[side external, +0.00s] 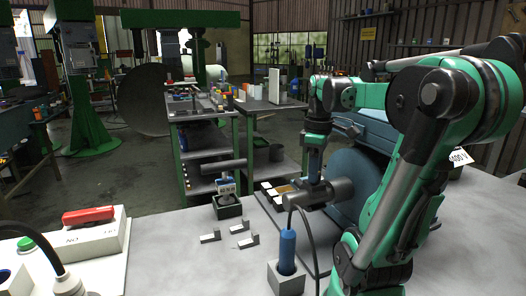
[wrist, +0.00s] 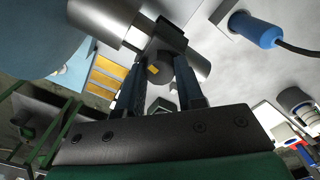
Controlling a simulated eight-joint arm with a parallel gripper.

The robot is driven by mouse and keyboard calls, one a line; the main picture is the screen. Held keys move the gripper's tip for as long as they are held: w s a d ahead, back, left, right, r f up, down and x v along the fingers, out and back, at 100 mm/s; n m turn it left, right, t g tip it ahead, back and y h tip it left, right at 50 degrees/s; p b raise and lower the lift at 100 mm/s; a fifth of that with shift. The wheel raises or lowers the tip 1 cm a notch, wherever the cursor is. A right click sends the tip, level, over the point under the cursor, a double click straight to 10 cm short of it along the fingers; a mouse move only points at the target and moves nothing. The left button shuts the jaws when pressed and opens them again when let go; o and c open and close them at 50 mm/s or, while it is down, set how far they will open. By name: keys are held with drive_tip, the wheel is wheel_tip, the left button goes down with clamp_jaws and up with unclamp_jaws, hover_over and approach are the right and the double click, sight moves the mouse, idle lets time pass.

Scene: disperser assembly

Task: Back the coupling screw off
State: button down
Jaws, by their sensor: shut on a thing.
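The coupling screw (wrist: 161,74) shows in the wrist view as a dark round head with a small yellow mark. My gripper (wrist: 158,64) has its two blue-faced fingers on either side of the head, shut on it. In the side external view my gripper (side external: 314,172) points down onto the top of the grey cylindrical coupling (side external: 326,192). The coupling lies horizontally in front of the blue round-faced machine (side external: 357,172). The screw is hidden there behind the fingers. The coupling also shows in the wrist view (wrist: 105,22), crossing behind the fingers.
A blue-handled corded tool (side external: 287,250) stands in a grey block (side external: 286,279) near the front. Small metal blocks (side external: 247,241) lie on the grey table. A dark holder (side external: 227,207) with an upright part is behind them. A white control box (side external: 92,238) with a red item is left.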

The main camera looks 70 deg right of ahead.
drive_tip(key=c, duration=0.5)
unclamp_jaws()
drive_tip(key=shift+c, duration=0.2)
drive_tip(key=shift+r, duration=0.1)
drive_tip(key=shift+r, duration=2.75)
drive_tip(key=shift+t+h, duration=0.5)
drive_tip(key=shift+h, duration=0.1)
drive_tip(key=w+a, duration=0.1)
drive_tip(key=w+a+f, duration=0.1)
drive_tip(key=w, duration=0.1)
drive_tip(key=w+a+f, duration=0.1)
drive_tip(key=w, duration=0.1)
drive_tip(key=shift+a+f, duration=0.1)
drive_tip(key=shift+f, duration=0.1)
drive_tip(key=w+a+f+t, duration=0.3)
drive_tip(key=w+a, duration=0.1)
drive_tip(key=a, duration=0.5)
drive_tip(key=w+a+f+t+y, duration=0.1)
drive_tip(key=w+a+f+t, duration=0.2)
drive_tip(key=a, duration=0.6)
drive_tip(key=shift+w+a+f, duration=0.2)
drive_tip(key=shift+w+f, duration=0.4)
drive_tip(key=shift+w, duration=0.35)
